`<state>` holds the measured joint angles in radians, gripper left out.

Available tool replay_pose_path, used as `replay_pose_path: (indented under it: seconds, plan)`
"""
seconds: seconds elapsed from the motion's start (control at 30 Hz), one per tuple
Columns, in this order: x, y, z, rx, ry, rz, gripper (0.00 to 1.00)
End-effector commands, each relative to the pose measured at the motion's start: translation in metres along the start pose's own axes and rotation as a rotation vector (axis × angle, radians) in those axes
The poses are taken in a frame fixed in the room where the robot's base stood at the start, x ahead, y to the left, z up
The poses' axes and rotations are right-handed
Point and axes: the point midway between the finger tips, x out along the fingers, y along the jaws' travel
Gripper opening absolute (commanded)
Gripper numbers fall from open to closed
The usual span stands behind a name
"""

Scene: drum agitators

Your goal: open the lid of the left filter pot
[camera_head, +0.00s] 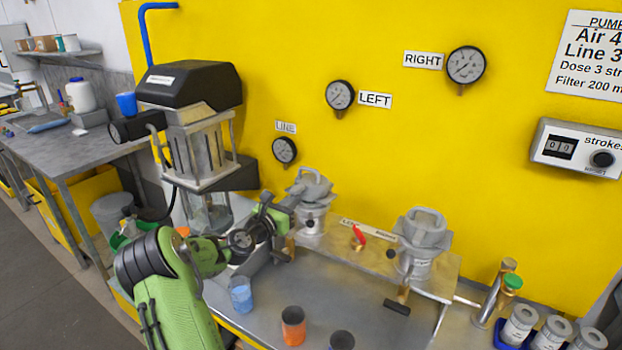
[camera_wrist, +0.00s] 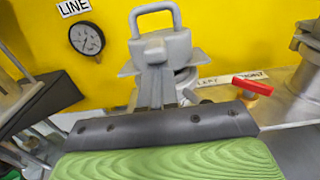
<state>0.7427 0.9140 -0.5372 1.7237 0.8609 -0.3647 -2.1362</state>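The left filter pot (camera_head: 312,219) is a grey metal pot on the bench's back ledge, below the LINE gauge. Its lid (camera_head: 309,187) has a loop handle, which stands up in the wrist view (camera_wrist: 154,16). My gripper (camera_head: 291,200) reaches the pot from the left in the head view. In the wrist view, its grey fingers (camera_wrist: 155,80) are close together and overlap the front of the lid. The fingertips blend into the lid, so I cannot tell whether they hold part of it. The pot's body is mostly hidden behind my gripper there.
A red-handled valve (camera_head: 358,237) stands between the left pot and the right filter pot (camera_head: 420,247). A blue cup (camera_head: 241,294), an orange cup (camera_head: 293,325) and a dark cup (camera_head: 342,341) stand on the bench front. The yellow wall (camera_head: 350,150) is close behind the pots.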

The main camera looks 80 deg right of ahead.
Motion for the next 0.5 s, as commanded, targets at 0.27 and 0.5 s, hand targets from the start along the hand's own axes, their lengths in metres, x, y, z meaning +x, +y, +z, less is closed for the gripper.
replay_pose_path:
  seconds: [0.27, 0.5]
  plan:
    - [0.0022, 0.0001, 0.0165, 0.001, -0.002, 0.001, 0.00]
    - [0.0039, 0.0000, 0.0216, 0.000, -0.002, 0.000, 0.00]
